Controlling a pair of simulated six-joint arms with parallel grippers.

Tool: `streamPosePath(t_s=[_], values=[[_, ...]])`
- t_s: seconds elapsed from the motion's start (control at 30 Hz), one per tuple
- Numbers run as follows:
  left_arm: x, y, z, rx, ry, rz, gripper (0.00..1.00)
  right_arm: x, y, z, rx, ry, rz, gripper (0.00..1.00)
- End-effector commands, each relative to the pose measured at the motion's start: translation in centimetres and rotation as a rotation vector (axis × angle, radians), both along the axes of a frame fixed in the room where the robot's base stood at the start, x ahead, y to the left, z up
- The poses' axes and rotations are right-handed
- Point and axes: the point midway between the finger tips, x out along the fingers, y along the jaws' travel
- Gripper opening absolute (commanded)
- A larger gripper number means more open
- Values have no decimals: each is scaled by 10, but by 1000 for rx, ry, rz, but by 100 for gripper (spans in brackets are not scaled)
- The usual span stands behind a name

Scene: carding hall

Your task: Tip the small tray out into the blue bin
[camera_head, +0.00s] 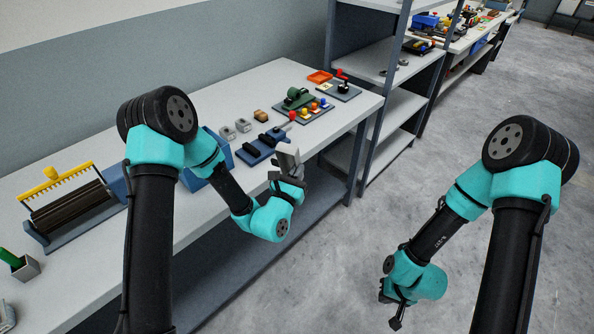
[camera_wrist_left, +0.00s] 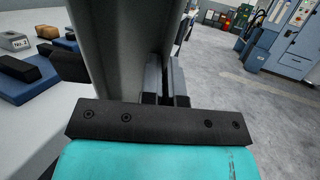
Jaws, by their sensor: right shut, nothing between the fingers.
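The small tray (camera_head: 287,156) appears as a light grey piece at my left gripper (camera_head: 284,172), tilted up at the bench's front edge. In the left wrist view, its grey panel (camera_wrist_left: 125,45) stands tall and hides much of the scene. The fingers of my left gripper (camera_wrist_left: 166,82) are close together against it and look shut on it. Any contents are hidden. The blue bin (camera_head: 226,153) is on the bench behind my left arm, largely covered by it. My right gripper (camera_head: 397,312) is shut and empty, low over the floor at the right.
A brush rack with a yellow-toothed comb (camera_head: 62,186) stands left on the bench. A blue block with black pieces (camera_head: 264,147), small grey blocks (camera_head: 235,130) and a board with coloured knobs (camera_head: 308,112) lie farther along. Shelves (camera_head: 400,110) stand beyond; the floor is clear.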

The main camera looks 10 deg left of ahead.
Motion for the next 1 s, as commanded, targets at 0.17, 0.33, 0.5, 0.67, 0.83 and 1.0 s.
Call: streamPosePath(t_s=[0.17, 0.33, 0.5, 0.67, 0.83, 1.0], values=[[-2, -6, 16, 12, 21, -87, 0, 1, 1, 0, 0, -1, 2, 0], [-7, -14, 31, 29, 54, -193, 0, 0, 1, 0, 0, -1, 2, 0], [-15, -22, 48, 65, 106, -348, 0, 0, 1, 0, 0, -1, 2, 0], [-26, -28, 61, 117, 163, -513, 0, 0, 1, 0, 0, 0, 1, 0], [-37, -31, 69, 173, 217, -660, 0, 0, 1, 0, 0, 0, 1, 0], [-47, -31, 73, 236, 260, -789, 0, 0, 0, 0, 0, 0, 1, 0]])
